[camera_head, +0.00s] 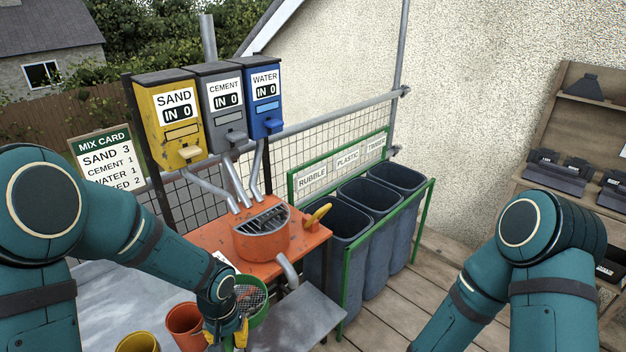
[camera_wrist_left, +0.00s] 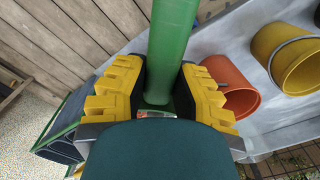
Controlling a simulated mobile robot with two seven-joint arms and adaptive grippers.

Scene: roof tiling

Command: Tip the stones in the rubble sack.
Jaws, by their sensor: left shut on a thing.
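A round green sieve (camera_head: 261,316) with a grey mesh (camera_head: 250,297) is low in the centre of the head view. My left gripper (camera_head: 226,335) has its yellow fingers shut on it. In the left wrist view the sieve's green wall (camera_wrist_left: 172,55) stands between the yellow fingers (camera_wrist_left: 160,88). I cannot tell whether stones lie on the mesh. The rubble sack (camera_head: 335,235) is the dark, open-topped one nearest the mixer, under the "RUBBLE" sign (camera_head: 312,178). Its inside bottom is hidden. The sieve is apart from it, to its lower left. My right gripper is out of view.
Plastic (camera_head: 371,194) and timber (camera_head: 404,177) sacks stand beside the rubble sack in a green frame (camera_head: 345,285). An orange mixer (camera_head: 262,240) sits between. An orange bucket (camera_head: 184,326) and a yellow bucket (camera_head: 137,343) stand near the sieve. Wooden decking lies to the right.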

